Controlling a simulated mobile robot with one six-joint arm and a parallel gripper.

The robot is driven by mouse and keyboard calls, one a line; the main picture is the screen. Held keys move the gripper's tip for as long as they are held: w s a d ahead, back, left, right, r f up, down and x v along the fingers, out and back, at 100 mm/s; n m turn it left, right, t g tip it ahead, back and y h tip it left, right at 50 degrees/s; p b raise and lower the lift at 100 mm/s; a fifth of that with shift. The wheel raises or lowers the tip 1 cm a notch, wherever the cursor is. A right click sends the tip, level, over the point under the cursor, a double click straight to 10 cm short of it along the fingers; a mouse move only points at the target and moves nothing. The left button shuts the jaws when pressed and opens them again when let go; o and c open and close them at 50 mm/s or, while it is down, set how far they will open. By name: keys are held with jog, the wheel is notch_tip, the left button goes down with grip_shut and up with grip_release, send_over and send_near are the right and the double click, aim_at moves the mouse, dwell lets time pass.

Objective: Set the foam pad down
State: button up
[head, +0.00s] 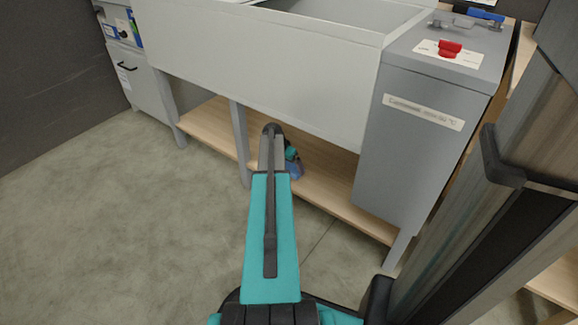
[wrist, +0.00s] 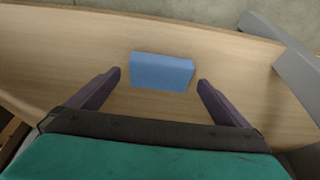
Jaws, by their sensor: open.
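The foam pad (wrist: 161,72) is a blue block lying flat on a wooden shelf (wrist: 60,45), seen in the wrist view. My gripper (wrist: 160,80) is open, with one dark finger on each side of the pad and a visible gap to it on both sides. In the head view a small blue bit of the pad (head: 294,170) shows beside the end of my arm, above the low shelf (head: 325,190). My arm hides most of the gripper there.
The shelf runs beneath a grey sink unit (head: 270,70) and a grey cabinet (head: 415,140). Grey legs (head: 239,145) stand at the shelf's front edge; one leg (wrist: 285,50) shows at the right in the wrist view. Open floor (head: 110,220) lies to the left.

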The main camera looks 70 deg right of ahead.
jog(key=shift+v, duration=1.05)
jog(key=w+a+p, duration=0.3)
jog(key=a, duration=0.8)
jog(key=shift+a+f, duration=0.15)
jog(key=shift+f, duration=0.1)
